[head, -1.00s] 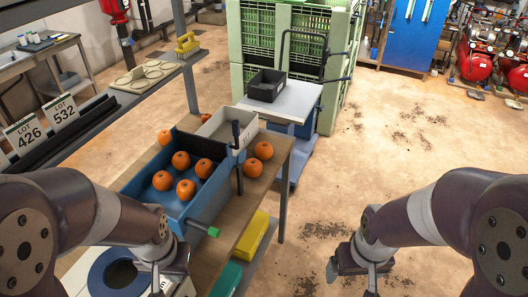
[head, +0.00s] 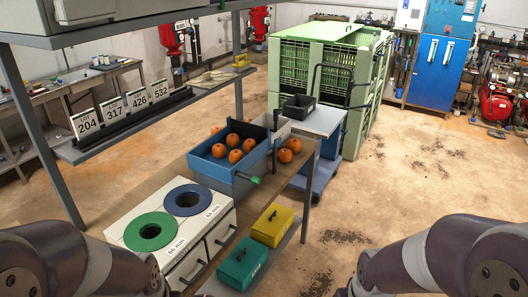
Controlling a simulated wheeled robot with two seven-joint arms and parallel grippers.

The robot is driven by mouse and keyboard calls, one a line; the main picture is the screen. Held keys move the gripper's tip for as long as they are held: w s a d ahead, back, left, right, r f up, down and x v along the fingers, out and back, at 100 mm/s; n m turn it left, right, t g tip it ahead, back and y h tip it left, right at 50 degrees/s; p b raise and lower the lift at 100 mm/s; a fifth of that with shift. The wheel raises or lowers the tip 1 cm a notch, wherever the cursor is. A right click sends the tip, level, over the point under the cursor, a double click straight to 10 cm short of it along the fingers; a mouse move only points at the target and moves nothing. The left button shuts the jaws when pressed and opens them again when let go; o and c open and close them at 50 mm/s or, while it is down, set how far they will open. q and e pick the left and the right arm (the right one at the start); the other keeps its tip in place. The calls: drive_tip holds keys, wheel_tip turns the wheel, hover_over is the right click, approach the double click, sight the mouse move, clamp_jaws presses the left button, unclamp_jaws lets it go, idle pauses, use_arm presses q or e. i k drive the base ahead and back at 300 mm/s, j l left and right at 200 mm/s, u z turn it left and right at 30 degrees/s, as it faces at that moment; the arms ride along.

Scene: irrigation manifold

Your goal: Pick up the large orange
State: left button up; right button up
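Several oranges of similar size (head: 235,156) lie in a blue crate (head: 212,170) on the wooden bench. Two more oranges, one nearer (head: 285,156) and one farther (head: 294,145), rest on the bench just right of the crate. I cannot tell by eye which orange is the large one. A green ring (head: 131,232) and a blue ring (head: 171,199), each around a dark hole and marked in mm, sit on a white drawer unit (head: 189,244) at the near end. My two forearms enter at the bottom corners, but neither gripper's fingers show.
An overhead shelf on grey posts (head: 58,175) stands left, with lot number cards (head: 111,109). Yellow (head: 273,225) and teal (head: 242,263) boxes lie on a lower shelf. A cart with a black tray (head: 298,106) and a green crate stack stand behind. Floor is clear at right.

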sight(294, 144)
drive_tip(key=i+l+u, duration=0.25)
drive_tip(key=u, duration=0.25)
drive_tip(key=i+l+u, duration=0.3)
drive_tip(key=l+u, duration=0.2)
drive_tip(key=i+l+u, duration=0.2)
drive_tip(key=l+u, duration=0.3)
drive_tip(key=i+l, duration=0.15)
drive_tip(key=l, duration=0.4)
drive_tip(key=i+l, duration=0.1)
drive_tip(key=l, duration=0.5)
drive_tip(key=i+l, duration=0.15)
drive_tip(key=l, duration=0.4)
drive_tip(key=i+l, duration=0.15)
drive_tip(key=l, duration=0.45)
drive_tip(key=i+l, duration=0.15)
drive_tip(key=l, duration=0.4)
drive_tip(key=i+l, duration=0.1)
drive_tip(key=l, duration=0.5)
drive_tip(key=i+l, duration=0.15)
drive_tip(key=l, duration=0.4)
drive_tip(key=i+l, duration=0.15)
drive_tip(key=l, duration=0.45)
